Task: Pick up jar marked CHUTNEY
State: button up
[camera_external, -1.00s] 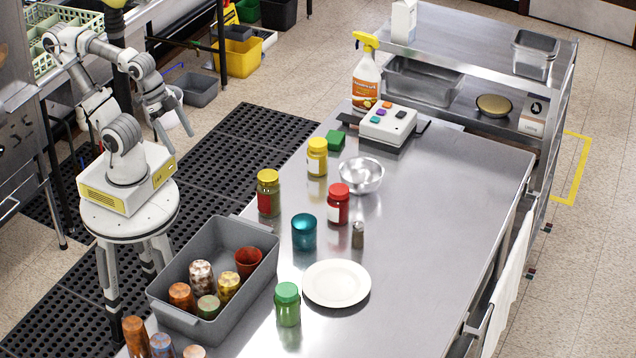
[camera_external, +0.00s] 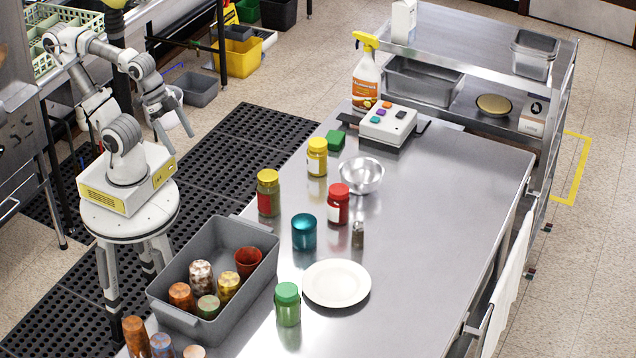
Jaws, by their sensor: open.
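Several lidded jars stand upright on the steel table, and I cannot read the label on any of them, so I cannot tell which is marked CHUTNEY. One jar with a yellow lid and pale label (camera_external: 317,158) stands farthest back. A yellow-lidded jar with dark contents and a red label (camera_external: 268,194) stands at the left edge. A red jar with a white label (camera_external: 338,205) is near the middle. A green-lidded jar (camera_external: 288,305) is at the front. My gripper (camera_external: 173,128) is open and empty, pointing down, left of the table and well away from the jars.
A grey bin (camera_external: 222,292) of tumblers sits at the table's left edge. A metal bowl (camera_external: 362,175), teal cup (camera_external: 304,232), small shaker (camera_external: 358,235) and white plate (camera_external: 337,283) stand near the jars. A button box (camera_external: 388,124) and spray bottle (camera_external: 366,80) are behind. The table's right side is clear.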

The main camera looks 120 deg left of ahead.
jog(key=w+d+f+t+h+b, duration=0.35)
jog(key=w+d+b, duration=0.25)
jog(key=w+b, duration=0.2)
jog(key=n+y+b, duration=0.9)
jog(key=y+b, duration=0.4)
jog(key=b, duration=0.6)
send_near(262, 196)
jog(key=s+f, duration=0.2)
jog(key=x, duration=0.3)
jog(key=p+x, duration=0.1)
jog(key=x, duration=0.2)
jog(key=a+r+p+x, duration=0.1)
jog(key=x, duration=0.2)
jog(key=shift+s+d, duration=0.1)
jog(key=shift+s, duration=0.1)
jog(key=shift+p+x, duration=0.65)
jog(key=shift+x, duration=0.1)
jog(key=shift+w+a+f+p, duration=0.25)
jog(key=shift+w+a+p, duration=0.1)
jog(key=shift+w+a, duration=0.05)
jog(key=shift+y, duration=0.25)
jog(key=b+x, duration=0.3)
jog(key=x, duration=0.1)
jog(key=shift+w+a+f, duration=0.1)
jog(key=shift+w+a, duration=0.1)
jog(key=shift+a, duration=0.05)
jog(key=shift+w+a, duration=0.25)
jog(key=shift+a, duration=0.05)
